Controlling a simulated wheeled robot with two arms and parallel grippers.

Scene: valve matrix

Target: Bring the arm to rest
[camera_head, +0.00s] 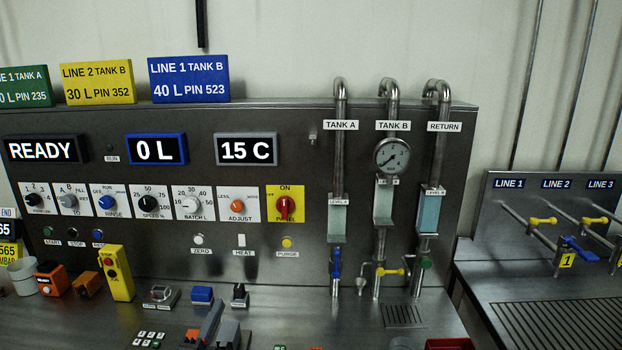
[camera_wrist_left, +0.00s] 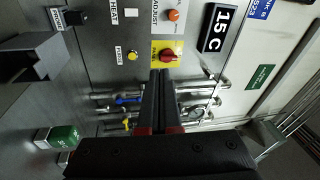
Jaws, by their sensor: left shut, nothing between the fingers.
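The rest of the left arm is hidden in the head view. My right gripper is in neither view.
A dark control panel (camera_head: 270,160) stands against the wall, with knobs and displays. Pipes and small valves (camera_head: 377,271) are at its right. Several small devices, such as a yellow control box (camera_head: 116,272), stand on the metal bench. A second valve bench (camera_head: 510,280) is at far right.

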